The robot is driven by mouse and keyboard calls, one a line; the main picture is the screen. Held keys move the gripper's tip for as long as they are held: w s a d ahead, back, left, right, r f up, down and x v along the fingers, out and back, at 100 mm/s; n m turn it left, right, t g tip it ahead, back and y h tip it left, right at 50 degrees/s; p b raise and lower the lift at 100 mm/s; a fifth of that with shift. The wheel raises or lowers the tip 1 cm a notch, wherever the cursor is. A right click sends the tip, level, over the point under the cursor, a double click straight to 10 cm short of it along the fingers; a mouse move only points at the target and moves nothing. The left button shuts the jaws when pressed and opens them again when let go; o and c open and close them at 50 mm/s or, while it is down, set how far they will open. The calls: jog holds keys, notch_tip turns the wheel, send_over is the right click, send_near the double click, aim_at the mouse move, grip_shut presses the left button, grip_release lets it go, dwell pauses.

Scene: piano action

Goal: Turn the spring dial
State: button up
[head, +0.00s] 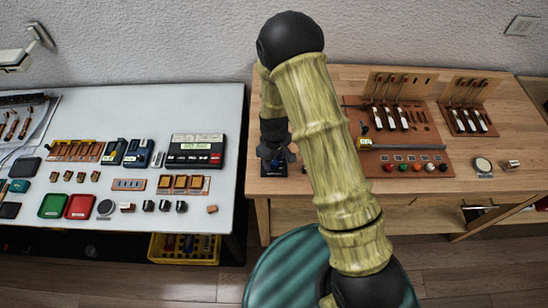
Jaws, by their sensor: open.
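My gripper (278,155) points down at the left end of the wooden bench (305,186), its dark fingers apart. Directly below and between the fingers is a small dark block or base (273,171), partly covered by the gripper. This may be the spring dial, but its dial face cannot be made out. I cannot tell whether the fingers touch it.
My arm crosses the middle of the view and hides part of the bench. A brown board (408,164) with upright hammers and coloured knobs stands right of it. A white table (68,118) on the left holds boxes, trays and small parts. A gap separates the tables.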

aim_at(274, 161)
jog(key=shift+f, duration=0.1)
jog(key=c, duration=1)
jog(key=shift+m+b, duration=0.35)
jog(key=shift+m, duration=0.95)
jog(key=o, duration=1)
notch_tip(274, 161, up, 18)
jog(key=b, duration=0.2)
jog(key=shift+f, duration=0.25)
